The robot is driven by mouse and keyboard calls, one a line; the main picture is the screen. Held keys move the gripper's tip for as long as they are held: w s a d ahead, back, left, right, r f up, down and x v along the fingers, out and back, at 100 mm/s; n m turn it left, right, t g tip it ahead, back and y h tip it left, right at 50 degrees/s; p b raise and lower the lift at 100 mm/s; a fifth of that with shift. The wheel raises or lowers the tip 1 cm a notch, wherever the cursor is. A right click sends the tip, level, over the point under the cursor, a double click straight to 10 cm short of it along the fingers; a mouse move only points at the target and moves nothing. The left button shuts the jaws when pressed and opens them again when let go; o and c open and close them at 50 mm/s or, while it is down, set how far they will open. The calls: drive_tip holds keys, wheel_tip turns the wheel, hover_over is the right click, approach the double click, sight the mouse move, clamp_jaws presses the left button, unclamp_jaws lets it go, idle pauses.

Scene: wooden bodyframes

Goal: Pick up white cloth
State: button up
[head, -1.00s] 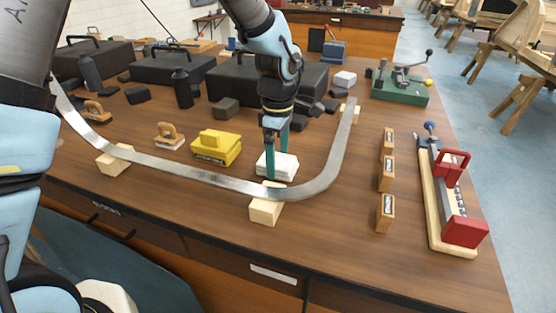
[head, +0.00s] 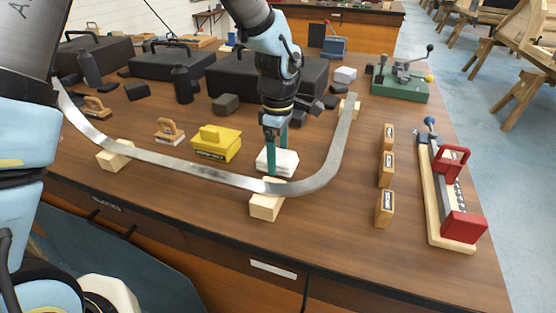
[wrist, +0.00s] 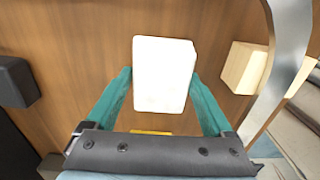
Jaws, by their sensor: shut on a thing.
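The white cloth (head: 284,164) is a folded, block-like stack on the wooden table, behind the bent metal strip. In the wrist view the white cloth (wrist: 163,74) lies between the teal fingers. My gripper (head: 275,155) points down at it, with its fingers on either side of the cloth. In the wrist view my gripper (wrist: 162,90) is shut on the cloth, a finger against each side. The cloth seems at table height; I cannot tell whether it is lifted.
A curved metal strip (head: 205,172) on wooden blocks (head: 266,206) runs close in front and to the right. A yellow block (head: 216,145) stands to the left. Black cases (head: 172,66) stand behind. Small wooden blocks (head: 385,170) and a red-handled tool (head: 452,195) are at right.

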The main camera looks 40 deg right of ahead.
sight(278, 155)
drive_tip(key=shift+r, duration=0.1)
wheel_tip(278, 155, up, 10)
drive_tip(key=b, duration=0.2)
idle(0.3)
